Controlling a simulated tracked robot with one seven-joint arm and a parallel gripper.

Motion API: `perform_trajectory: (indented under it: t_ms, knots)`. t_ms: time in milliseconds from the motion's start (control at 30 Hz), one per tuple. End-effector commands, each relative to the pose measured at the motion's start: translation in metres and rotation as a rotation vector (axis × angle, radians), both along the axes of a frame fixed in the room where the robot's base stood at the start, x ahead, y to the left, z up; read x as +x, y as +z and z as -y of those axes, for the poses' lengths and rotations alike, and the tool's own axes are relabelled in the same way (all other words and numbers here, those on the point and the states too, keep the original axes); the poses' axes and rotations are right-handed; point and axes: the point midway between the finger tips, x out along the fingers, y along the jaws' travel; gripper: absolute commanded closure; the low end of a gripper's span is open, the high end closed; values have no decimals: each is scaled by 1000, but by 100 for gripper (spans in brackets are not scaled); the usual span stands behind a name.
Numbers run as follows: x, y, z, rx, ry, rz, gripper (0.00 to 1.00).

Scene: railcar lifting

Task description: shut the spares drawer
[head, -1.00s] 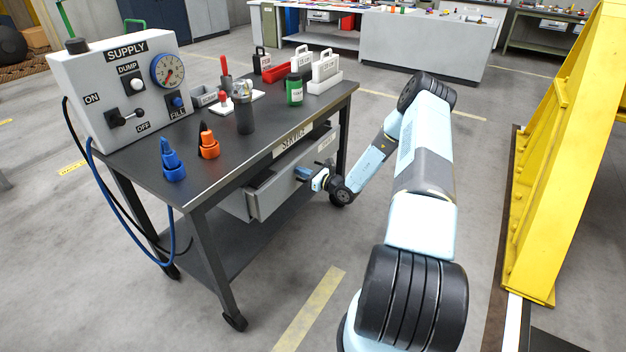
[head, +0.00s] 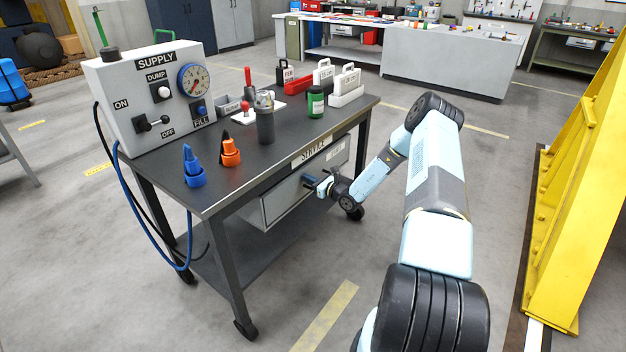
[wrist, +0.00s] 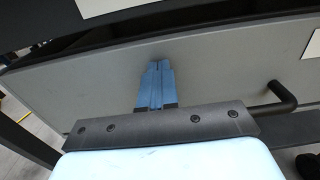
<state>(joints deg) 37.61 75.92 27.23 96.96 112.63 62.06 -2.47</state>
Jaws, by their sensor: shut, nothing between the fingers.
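The spares drawer (head: 283,203) is a grey drawer under the top of the dark service cart (head: 290,148). My gripper (head: 310,182) is at the drawer front. In the wrist view, the blue fingers (wrist: 155,85) are together and empty, pointing at the grey drawer front (wrist: 215,70), and appear to touch it. The dark bar handle (wrist: 281,98) is to the right of the fingers, not held.
A supply panel (head: 150,100), blue and orange fittings, a dark canister (head: 265,126) and a green jar (head: 315,102) stand on the cart top. A yellow frame (head: 580,190) rises at the right. The floor in front of the cart is clear.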

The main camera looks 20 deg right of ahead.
Motion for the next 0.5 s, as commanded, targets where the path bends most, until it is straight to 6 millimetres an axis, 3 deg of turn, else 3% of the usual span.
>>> perform_trajectory:
  t_ms: [33,167,367,500]
  knots:
    - [6,7,-7,4,4,12,100]
    - [0,7,-1,3,4,11,100]
    - [-21,3,15,2,11,6,100]
    - [-45,3,33,1,9,3,100]
